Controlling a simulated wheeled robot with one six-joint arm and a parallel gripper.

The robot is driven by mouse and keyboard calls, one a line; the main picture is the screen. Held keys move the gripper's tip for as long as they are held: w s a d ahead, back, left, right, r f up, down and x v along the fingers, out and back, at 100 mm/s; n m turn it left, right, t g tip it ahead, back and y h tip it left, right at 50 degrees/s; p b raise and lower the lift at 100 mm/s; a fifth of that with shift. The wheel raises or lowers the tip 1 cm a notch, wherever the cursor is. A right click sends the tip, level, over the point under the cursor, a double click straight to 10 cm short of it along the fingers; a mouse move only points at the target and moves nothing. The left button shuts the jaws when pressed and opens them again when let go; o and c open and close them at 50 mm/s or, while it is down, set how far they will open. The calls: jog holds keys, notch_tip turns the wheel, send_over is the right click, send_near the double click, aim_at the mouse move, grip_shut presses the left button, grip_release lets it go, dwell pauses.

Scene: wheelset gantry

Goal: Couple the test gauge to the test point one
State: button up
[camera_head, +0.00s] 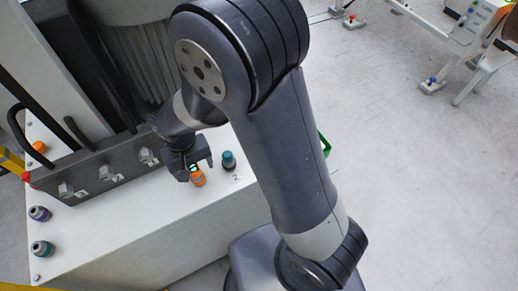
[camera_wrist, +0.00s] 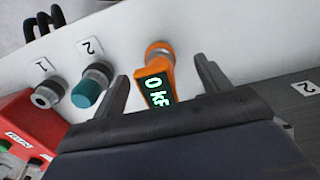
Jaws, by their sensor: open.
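The test gauge is orange with a dark display reading 0 in green-white digits. It stands on the white cabinet top in the head view (camera_head: 198,179) and shows in the wrist view (camera_wrist: 160,70). My gripper (camera_head: 195,167) is open around it; in the wrist view (camera_wrist: 163,69) one finger is on each side, with gaps. What its metal-ringed end sits on is hidden. In the wrist view, an uncapped grey fitting (camera_wrist: 47,96) beside label 1 appears to be test point one. My arm hides it in the head view. A teal-capped fitting (camera_wrist: 88,92) stands beside label 2.
A dark valve block (camera_head: 110,172) with numbered labels runs along the cabinet behind my gripper. A red box (camera_wrist: 25,125) lies close to the grey fitting. The white cabinet top (camera_head: 130,225) has clear room in front.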

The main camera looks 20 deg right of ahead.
grip_shut()
dwell(0.8)
jog(key=shift+r+p, duration=2.25)
jog(key=shift+r, duration=0.8)
